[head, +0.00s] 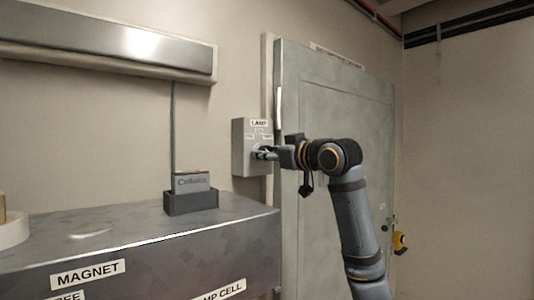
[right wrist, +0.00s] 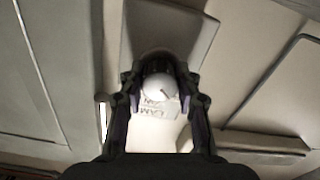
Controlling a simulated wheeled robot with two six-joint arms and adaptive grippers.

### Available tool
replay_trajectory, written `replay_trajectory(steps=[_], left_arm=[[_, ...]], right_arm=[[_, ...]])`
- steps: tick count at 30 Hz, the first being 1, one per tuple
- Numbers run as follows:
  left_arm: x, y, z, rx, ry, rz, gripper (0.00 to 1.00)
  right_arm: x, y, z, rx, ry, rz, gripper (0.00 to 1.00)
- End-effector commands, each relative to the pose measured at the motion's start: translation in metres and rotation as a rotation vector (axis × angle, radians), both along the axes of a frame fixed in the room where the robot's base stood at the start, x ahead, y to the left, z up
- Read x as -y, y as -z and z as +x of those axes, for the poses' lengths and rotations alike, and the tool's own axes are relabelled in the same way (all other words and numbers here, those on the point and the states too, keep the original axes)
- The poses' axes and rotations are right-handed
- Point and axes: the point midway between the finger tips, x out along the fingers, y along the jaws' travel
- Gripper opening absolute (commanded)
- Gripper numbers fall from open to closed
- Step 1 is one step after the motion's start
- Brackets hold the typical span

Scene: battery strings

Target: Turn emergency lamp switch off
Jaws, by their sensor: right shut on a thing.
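A grey switch box (head: 243,143) labelled "LAMP" is fixed to the wall beside the grey door. My right gripper (head: 266,153) reaches it from the right and is at the front of the box. In the right wrist view, my right gripper (right wrist: 160,103) is shut on a round pale knob (right wrist: 158,84) with a dark mark on its face. A label plate (right wrist: 160,106) with lettering shows next to the knob. In the head view the fingers hide most of the knob. The long lamp fixture (head: 110,42) hangs on the wall at the upper left. My left gripper is not in view.
A metal cabinet (head: 150,250) labelled "MAGNET" stands at the lower left. A small "Cellwatt" cell (head: 191,181) sits in a dark holder (head: 190,202) on it. A grey door (head: 340,120) stands behind my right arm, with a yellow item (head: 400,242) to its lower right.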

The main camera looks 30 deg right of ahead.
Motion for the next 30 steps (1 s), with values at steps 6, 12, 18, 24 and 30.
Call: replay_trajectory(steps=[6, 12, 18, 24, 30], left_arm=[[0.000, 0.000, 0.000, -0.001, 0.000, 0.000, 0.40], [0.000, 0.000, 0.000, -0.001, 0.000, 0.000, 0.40], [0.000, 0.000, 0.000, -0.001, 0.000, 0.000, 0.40], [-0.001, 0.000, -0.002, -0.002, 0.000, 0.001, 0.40], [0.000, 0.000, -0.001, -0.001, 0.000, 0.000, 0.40]], right_arm=[[0.000, 0.000, 0.000, 0.001, 0.001, -0.002, 0.01], [0.000, 0.000, 0.000, 0.000, 0.000, -0.002, 0.46], [0.000, 0.000, 0.000, 0.000, 0.000, -0.001, 0.56], [0.001, 0.000, -0.003, 0.001, 0.002, -0.002, 0.56], [0.006, 0.000, -0.036, 0.001, 0.008, -0.006, 0.56]])
